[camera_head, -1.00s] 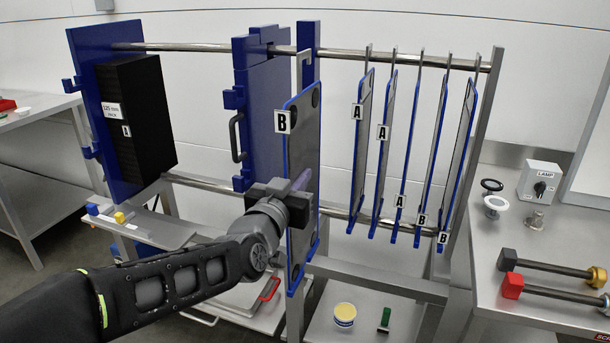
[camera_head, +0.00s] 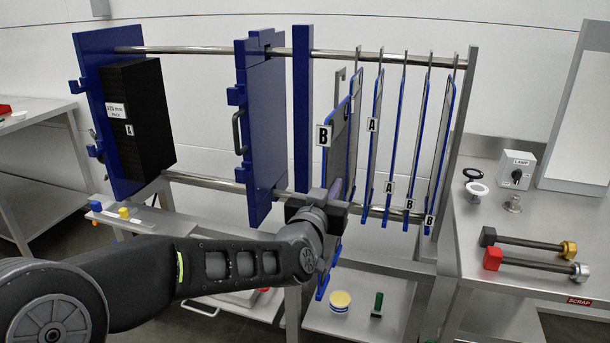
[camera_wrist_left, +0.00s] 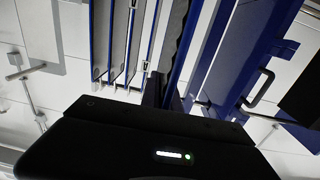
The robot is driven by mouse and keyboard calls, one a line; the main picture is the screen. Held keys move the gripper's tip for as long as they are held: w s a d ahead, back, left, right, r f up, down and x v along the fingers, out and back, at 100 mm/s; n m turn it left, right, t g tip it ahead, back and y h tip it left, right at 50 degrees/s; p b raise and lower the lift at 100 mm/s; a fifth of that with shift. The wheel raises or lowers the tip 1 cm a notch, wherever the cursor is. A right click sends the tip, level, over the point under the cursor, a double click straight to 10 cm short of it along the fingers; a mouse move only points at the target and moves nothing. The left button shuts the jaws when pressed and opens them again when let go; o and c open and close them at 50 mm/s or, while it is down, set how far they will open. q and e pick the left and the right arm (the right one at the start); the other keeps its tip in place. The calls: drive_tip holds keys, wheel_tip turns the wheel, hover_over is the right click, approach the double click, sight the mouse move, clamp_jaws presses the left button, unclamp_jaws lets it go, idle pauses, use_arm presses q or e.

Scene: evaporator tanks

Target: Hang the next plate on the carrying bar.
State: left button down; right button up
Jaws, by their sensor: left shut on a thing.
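My left gripper (camera_head: 322,207) is shut on a grey plate with a blue edge and a "B" label (camera_head: 336,165). The plate is upright, left of the hanging plates and partly covering what is behind it. Its hook (camera_head: 340,76) appears below the upper carrying bar (camera_head: 350,54) in the head view; I cannot tell the depth between them. Several plates labelled A and B hang from the bar to the right, among them an A plate (camera_head: 376,150) and a B plate (camera_head: 440,150). In the left wrist view, plates (camera_wrist_left: 125,45) show beyond the gripper. My right gripper is out of view.
A blue post (camera_head: 303,120) and a thick blue plate with a handle (camera_head: 262,120) stand left of the held plate. A black pack (camera_head: 140,115) sits farther left. A lower rail (camera_head: 210,183) crosses the frame. The steel bench (camera_head: 500,220) at right holds a lamp switch box (camera_head: 516,170).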

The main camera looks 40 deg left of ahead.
use_arm(q)
drive_tip(key=w+d+f+m+h, duration=0.1)
drive_tip(key=w+d+f+h, duration=0.1)
drive_tip(key=d+f, duration=0.7)
drive_tip(key=w+d+f+m+h, duration=0.2)
drive_tip(key=d+f, duration=0.6)
drive_tip(key=f, duration=0.5)
drive_tip(key=shift+w+d+f+t+h, duration=0.25)
drive_tip(key=shift+d+t+h, duration=0.15)
drive_tip(key=shift+h, duration=0.2)
drive_tip(key=shift+a, duration=0.1)
